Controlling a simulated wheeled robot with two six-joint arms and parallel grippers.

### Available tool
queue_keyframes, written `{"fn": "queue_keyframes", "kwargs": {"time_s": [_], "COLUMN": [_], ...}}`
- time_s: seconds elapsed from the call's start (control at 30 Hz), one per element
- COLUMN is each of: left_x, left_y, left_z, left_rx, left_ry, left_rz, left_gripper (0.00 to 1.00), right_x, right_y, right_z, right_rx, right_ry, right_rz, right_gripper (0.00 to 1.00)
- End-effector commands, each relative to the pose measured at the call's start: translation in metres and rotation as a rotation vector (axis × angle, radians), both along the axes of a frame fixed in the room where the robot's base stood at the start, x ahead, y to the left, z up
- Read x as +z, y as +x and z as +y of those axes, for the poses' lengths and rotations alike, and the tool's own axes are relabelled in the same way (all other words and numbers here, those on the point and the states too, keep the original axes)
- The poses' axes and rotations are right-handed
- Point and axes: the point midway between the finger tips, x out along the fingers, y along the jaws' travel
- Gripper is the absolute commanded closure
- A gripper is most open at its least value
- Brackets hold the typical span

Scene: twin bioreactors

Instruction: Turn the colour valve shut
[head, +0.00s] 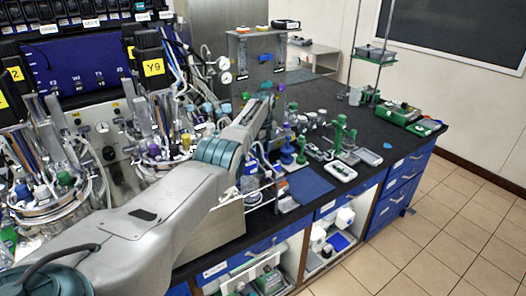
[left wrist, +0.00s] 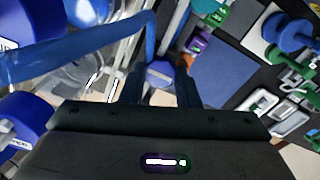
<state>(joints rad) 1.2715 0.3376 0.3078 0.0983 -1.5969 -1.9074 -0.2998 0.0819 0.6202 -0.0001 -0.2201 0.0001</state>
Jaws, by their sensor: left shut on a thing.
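My left arm reaches across the bench in the head view, and its dark wrist end is among the tubes and small fittings beside the bioreactors. In the left wrist view my left gripper (left wrist: 161,84) is shut on a small blue-violet piece (left wrist: 160,72), which appears to be the colour valve's handle. A blue tube (left wrist: 75,57) runs from the left and ends just above it. The valve body is mostly hidden by the fingers and the tube, so I cannot tell how far the handle is turned. My right gripper is in neither view.
A blue mat (head: 306,186) lies on the black bench (head: 385,190), right of my arm. Green stands (head: 339,132) and a white tray (head: 341,171) are beyond it. Glass bioreactor vessels (head: 50,200) crowd the left.

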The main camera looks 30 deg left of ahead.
Motion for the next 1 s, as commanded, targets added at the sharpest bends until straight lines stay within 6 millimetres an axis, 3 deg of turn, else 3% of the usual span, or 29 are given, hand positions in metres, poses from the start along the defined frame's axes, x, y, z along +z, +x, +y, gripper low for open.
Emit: {"fn": "queue_keyframes", "kwargs": {"time_s": [0.17, 0.2, 0.3, 0.67, 1.0], "left_x": [0.005, 0.005, 0.004, 0.008, 0.07], "left_y": [0.002, 0.002, 0.002, 0.001, 0.002], "left_z": [0.001, 0.001, 0.001, 0.001, 0.001], "left_rx": [0.0, 0.0, 0.0, 0.0, 0.001], "left_ry": [0.004, 0.004, 0.003, 0.002, 0.002], "left_rz": [-0.01, -0.01, -0.008, -0.005, -0.01], "left_gripper": [0.94, 0.64, 0.5, 0.5, 0.5], "right_x": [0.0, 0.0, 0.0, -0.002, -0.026], "right_y": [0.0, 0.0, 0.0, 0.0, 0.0], "right_z": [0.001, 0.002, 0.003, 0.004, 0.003], "right_rx": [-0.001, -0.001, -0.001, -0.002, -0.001], "right_ry": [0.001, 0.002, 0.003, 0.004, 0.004], "right_rz": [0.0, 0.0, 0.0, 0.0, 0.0], "right_gripper": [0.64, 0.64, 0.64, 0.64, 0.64]}}
